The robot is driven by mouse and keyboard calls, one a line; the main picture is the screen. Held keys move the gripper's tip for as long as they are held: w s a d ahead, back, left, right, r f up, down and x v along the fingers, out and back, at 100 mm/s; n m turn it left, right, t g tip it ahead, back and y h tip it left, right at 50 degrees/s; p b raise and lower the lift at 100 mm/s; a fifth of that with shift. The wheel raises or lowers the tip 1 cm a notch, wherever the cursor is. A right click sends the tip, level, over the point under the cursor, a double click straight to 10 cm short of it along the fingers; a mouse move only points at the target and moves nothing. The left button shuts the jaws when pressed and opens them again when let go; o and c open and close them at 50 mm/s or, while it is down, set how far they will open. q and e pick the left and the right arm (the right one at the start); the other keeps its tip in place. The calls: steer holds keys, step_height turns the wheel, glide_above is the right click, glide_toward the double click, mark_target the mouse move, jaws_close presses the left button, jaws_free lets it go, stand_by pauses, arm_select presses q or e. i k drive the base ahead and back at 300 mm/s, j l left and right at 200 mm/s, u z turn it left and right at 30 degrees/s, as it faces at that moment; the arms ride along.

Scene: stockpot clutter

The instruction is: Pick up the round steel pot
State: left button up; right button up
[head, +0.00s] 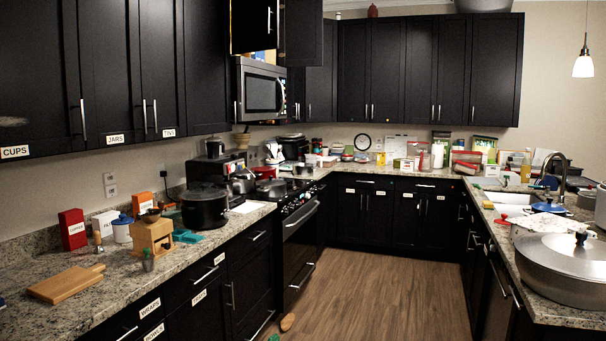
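A large, round steel pot (562,284) with a domed lid (575,252) stands on the right counter, close to its near end. The lid has a dark knob on top. The right picture edge cuts off part of the pot. A smaller steel vessel (242,183) sits by the stove on the left counter, beside a black lidded pot (204,207). Neither of my grippers shows in the head view.
The right counter also holds a blue-lidded item (548,207) and a sink (508,198) behind the pot. The wooden floor (375,285) between the counters is mostly clear, with small items near the left cabinets.

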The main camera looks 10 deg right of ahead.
mark_target(300, 169)
steer(key=i+l+z, duration=0.3)
steer(key=i, duration=0.3)
steer(key=i+z, duration=0.3)
steer(key=i, duration=0.25)
steer(key=i+z, duration=0.1)
steer(key=i, duration=5.2)
steer(key=i+l+u, duration=0.2)
steer(key=i, duration=0.3)
steer(key=i+u, duration=0.15)
steer(key=i, duration=0.35)
steer(key=i+l+u, duration=0.2)
steer(key=i, duration=0.25)
steer(key=i+l+u, duration=0.2)
steer(key=i+l, duration=0.15)
steer(key=i, duration=0.1)
